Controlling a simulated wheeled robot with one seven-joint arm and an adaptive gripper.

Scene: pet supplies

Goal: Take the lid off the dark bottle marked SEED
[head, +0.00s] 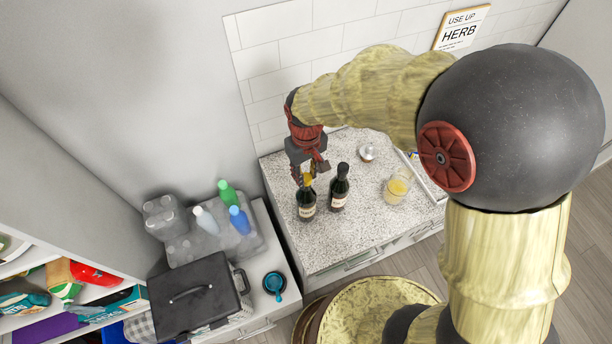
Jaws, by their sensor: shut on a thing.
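Two dark bottles stand upright side by side on the speckled counter (350,222) in the head view. The left dark bottle (306,207) has a pale label and a yellow lid (307,180) at its top. The right dark bottle (339,191) has a pale label and a dark top. The lettering on both labels is too small to read, so I cannot tell which is marked SEED. My gripper (303,179) points down over the left bottle and is shut on the yellow lid. The fingers partly hide the lid, and I cannot tell whether it still touches the bottle.
A glass of yellow drink (396,188) and a small round metal item (367,152) stand right of the bottles. A tiled wall is behind. A lower unit at left holds clear containers, coloured bottles (239,220), a black case (195,292) and a blue cup (274,284). The counter's front is clear.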

